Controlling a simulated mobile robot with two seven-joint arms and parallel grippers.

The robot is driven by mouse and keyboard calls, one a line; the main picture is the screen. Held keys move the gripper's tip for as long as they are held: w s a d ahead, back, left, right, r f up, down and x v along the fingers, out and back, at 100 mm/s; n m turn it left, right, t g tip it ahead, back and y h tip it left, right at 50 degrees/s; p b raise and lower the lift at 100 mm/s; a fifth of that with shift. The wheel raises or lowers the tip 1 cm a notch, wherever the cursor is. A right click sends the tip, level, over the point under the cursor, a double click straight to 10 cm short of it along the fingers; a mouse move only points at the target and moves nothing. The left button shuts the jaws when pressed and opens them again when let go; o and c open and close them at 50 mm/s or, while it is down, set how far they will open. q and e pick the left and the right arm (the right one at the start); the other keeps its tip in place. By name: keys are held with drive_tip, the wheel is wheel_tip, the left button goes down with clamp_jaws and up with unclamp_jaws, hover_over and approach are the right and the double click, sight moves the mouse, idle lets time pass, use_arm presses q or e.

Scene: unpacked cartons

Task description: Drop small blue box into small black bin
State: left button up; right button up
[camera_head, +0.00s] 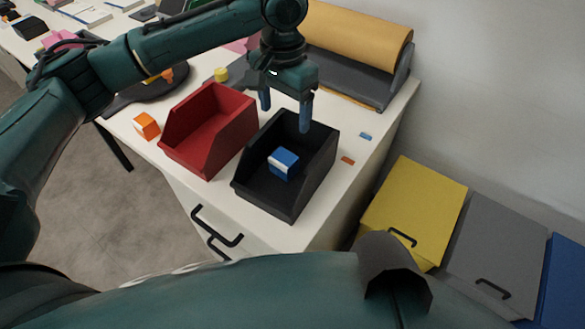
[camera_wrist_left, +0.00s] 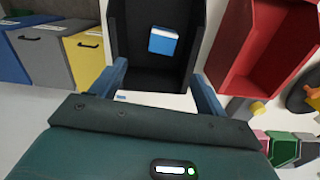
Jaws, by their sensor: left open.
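The small blue box (camera_head: 283,163), with a white side, lies inside the small black bin (camera_head: 262,195) on the table. My left gripper (camera_head: 286,112) is open and empty, above the back part of the black bin. In the left wrist view the blue box (camera_wrist_left: 162,40) lies in the black bin (camera_wrist_left: 125,55), beyond the two spread fingertips of my left gripper (camera_wrist_left: 158,78) and apart from them. My right gripper is in neither view.
A red bin (camera_head: 205,135) stands left of the black bin. An orange box (camera_head: 146,126) lies left of it. A paper roll holder (camera_head: 355,60) stands behind. Yellow (camera_head: 415,205) and grey (camera_head: 495,250) cabinets stand at the right. Small blue and orange pieces lie right of the black bin.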

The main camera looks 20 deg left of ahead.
use_arm(q)
wheel_tip(320, 180, up, 7)
idle(0.7)
